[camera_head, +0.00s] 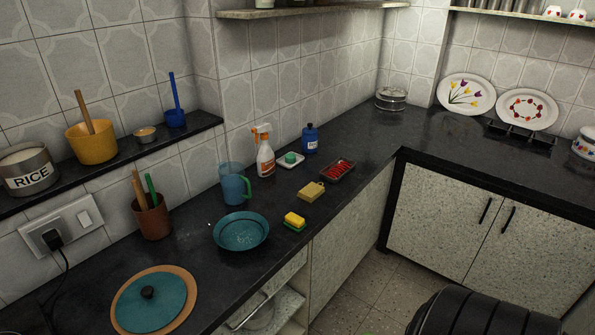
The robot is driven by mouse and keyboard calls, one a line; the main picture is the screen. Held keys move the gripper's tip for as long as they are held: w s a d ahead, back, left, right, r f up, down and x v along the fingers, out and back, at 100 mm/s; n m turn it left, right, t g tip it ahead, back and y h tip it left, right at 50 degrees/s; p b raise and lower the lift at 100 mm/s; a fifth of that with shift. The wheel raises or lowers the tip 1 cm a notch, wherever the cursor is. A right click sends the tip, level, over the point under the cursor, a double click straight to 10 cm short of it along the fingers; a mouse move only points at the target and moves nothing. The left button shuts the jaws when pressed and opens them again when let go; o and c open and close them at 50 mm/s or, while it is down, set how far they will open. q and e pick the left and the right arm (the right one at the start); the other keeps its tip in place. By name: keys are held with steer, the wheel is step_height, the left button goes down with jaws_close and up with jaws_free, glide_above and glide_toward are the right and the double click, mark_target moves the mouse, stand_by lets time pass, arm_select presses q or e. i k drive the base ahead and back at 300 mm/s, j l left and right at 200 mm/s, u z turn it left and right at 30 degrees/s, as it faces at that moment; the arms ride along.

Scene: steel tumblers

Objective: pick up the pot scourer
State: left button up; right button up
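A yellow block with a green underside (294,221), which looks like the pot scourer, lies near the front edge of the dark counter, right of a teal bowl (241,231). A mustard-yellow block (311,192) with a small raised part on top lies just behind it. I cannot tell for certain which of the two the task names. Nothing is touching either one. Neither of my grippers shows in the head view.
Behind are a blue mug (235,184), spray bottle (265,156), white dish with a green piece (290,160), blue bottle (310,138) and tray of red things (337,171). A teal lid (150,302) lies at front left. The counter (372,140) is clear toward the corner.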

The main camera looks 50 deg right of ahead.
mark_target(296, 222)
steer(key=z, duration=1.4)
